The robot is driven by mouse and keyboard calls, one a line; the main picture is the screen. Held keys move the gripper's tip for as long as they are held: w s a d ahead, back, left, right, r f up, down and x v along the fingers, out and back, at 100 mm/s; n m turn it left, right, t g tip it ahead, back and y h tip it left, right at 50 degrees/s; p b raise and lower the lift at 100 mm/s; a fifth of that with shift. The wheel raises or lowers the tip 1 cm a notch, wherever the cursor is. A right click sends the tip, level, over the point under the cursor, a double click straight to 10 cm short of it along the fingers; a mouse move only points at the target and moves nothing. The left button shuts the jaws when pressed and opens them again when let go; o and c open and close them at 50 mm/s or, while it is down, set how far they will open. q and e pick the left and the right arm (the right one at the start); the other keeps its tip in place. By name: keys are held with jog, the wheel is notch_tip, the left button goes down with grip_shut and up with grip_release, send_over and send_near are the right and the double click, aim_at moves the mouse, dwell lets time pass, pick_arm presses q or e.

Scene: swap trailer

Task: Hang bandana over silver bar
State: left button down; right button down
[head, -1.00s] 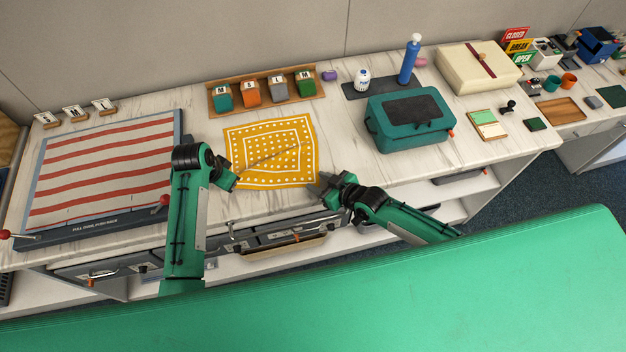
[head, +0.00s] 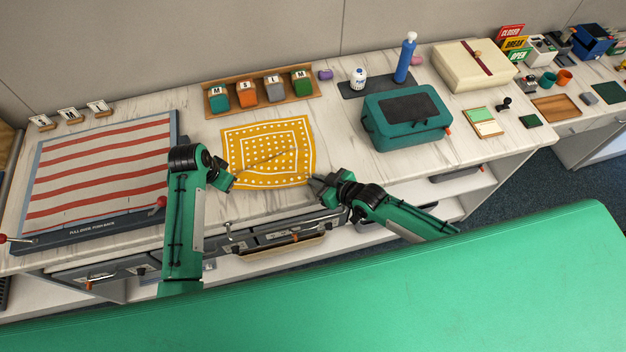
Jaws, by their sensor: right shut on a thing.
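The yellow bandana (head: 268,140) with white dots lies spread on the marble counter, with a crease across its middle. My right gripper (head: 316,183) is at the bandana's lower right corner and shut on it. My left gripper (head: 232,186) is at the bandana's lower left corner; its fingers are too small and hidden to tell open from shut. A thin greyish bar (head: 290,228) runs along the counter front below the bandana, partly hidden by my arms; I cannot tell for sure that it is the silver bar.
A striped press board (head: 100,165) lies at the left. A wooden tray (head: 262,102) of coloured blocks stands behind the bandana. A teal case (head: 405,125), a blue bottle (head: 405,58) and a cream box (head: 475,68) stand to the right. Counter between bandana and case is clear.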

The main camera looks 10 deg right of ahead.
jog(key=shift+r, duration=2.05)
jog(key=shift+w, duration=0.1)
pick_arm(q)
jog(key=shift+r, duration=0.1)
pick_arm(e)
jog(key=shift+r, duration=0.1)
